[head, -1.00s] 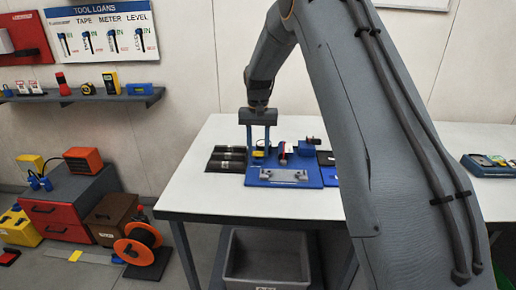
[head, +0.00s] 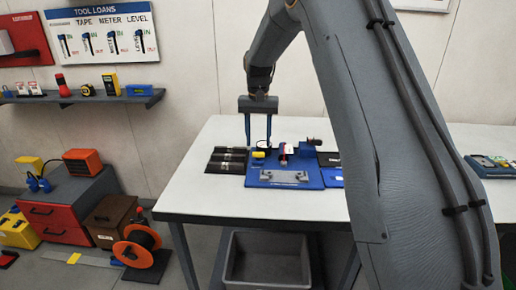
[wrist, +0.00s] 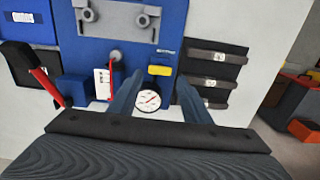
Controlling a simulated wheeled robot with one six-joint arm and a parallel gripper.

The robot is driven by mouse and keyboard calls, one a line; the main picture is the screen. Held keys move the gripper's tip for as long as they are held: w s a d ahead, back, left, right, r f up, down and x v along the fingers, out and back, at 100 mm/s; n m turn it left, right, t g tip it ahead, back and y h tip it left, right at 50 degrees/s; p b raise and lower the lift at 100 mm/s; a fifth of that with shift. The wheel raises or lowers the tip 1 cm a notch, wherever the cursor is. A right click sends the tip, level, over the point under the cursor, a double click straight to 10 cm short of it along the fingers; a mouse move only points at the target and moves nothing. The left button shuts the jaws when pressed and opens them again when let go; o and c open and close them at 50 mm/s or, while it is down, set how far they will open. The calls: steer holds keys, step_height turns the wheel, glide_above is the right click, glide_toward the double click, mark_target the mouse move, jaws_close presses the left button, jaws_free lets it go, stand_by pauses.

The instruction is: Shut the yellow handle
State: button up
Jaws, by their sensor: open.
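The yellow handle (wrist: 160,70) is a small bar on the blue board (wrist: 195,15), set on a dark mount. It lies crosswise in the wrist view and shows as a small yellow spot in the head view (head: 258,154). My gripper (wrist: 160,79) is open and empty. In the wrist view its two fingertips appear on either side of the handle; I cannot tell how high above it they are. In the head view the gripper (head: 258,142) hangs fingers-down over the board's back left part.
A round gauge (wrist: 148,101) sits close to the handle. Dark racks (wrist: 212,73) lie beside the board. The white table (head: 195,195) is clear at the front left.

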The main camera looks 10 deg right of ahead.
mark_target(258, 153)
steer(key=shift+r+b, duration=0.3)
steer(key=shift+r, duration=1.55)
steer(key=s+f+n, duration=0.1)
steer(key=s+f, duration=0.2)
steer(key=s, duration=0.9)
steer(key=s+f+n, duration=0.1)
steer(key=s+f, duration=0.2)
steer(key=s, duration=0.9)
steer(key=s+f+n, duration=0.1)
steer(key=s+f, duration=0.2)
steer(key=s, duration=0.9)
steer(key=shift+a+n+t, duration=0.3)
steer(key=shift+n, duration=0.1)
